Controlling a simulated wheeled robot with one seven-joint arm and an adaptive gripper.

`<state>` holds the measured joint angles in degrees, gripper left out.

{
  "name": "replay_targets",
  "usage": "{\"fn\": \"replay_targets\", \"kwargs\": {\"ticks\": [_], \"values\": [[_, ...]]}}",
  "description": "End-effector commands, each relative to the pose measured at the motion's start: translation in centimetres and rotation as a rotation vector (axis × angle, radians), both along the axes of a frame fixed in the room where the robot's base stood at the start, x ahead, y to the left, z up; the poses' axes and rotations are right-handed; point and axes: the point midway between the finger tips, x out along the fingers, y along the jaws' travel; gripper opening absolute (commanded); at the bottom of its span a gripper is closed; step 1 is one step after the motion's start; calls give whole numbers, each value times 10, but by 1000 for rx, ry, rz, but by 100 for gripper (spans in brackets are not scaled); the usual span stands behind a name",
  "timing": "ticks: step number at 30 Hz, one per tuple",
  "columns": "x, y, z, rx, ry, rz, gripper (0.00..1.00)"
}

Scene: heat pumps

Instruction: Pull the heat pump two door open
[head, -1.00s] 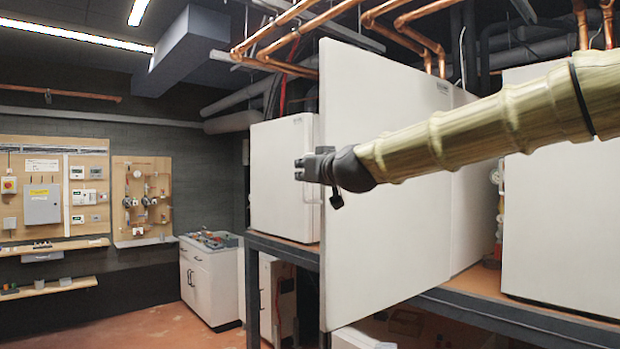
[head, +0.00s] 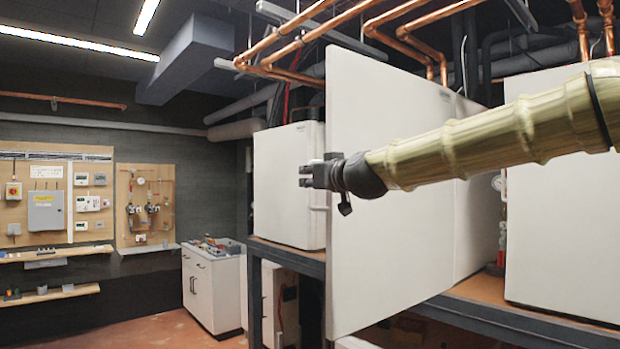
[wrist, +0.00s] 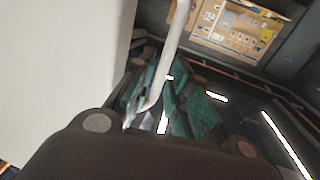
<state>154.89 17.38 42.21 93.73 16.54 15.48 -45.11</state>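The heat pump two door (head: 395,200) is a large white panel in the middle of the head view, swung well out from its cabinet (head: 470,190). My gripper (head: 306,175) reaches across the door's face to its left edge. In the wrist view a white bar handle (wrist: 170,60) runs down between my green-padded fingers (wrist: 165,112), with the white door surface (wrist: 60,70) at the left. A gap shows between the fingers, and they look open around the handle. In the head view a bit of the handle (head: 318,208) shows just below the fingers.
A white unit (head: 285,185) stands close behind the door's left edge, and another (head: 560,200) stands at the right. A dark metal frame (head: 500,325) carries them. Copper pipes (head: 300,45) run overhead. A low white cabinet (head: 212,285) stands back left, with open floor before it.

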Motion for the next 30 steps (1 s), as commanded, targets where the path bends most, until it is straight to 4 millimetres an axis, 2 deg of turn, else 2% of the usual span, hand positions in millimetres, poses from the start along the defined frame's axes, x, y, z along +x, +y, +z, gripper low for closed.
{"fn": "replay_targets", "kwargs": {"ticks": [7, 21, 30], "values": [[-15, -10, 1, 0, 0, 0, 18], [-80, -48, 0, 1, -1, 1, 18], [-101, -60, 0, 0, 0, 2, 18]]}}
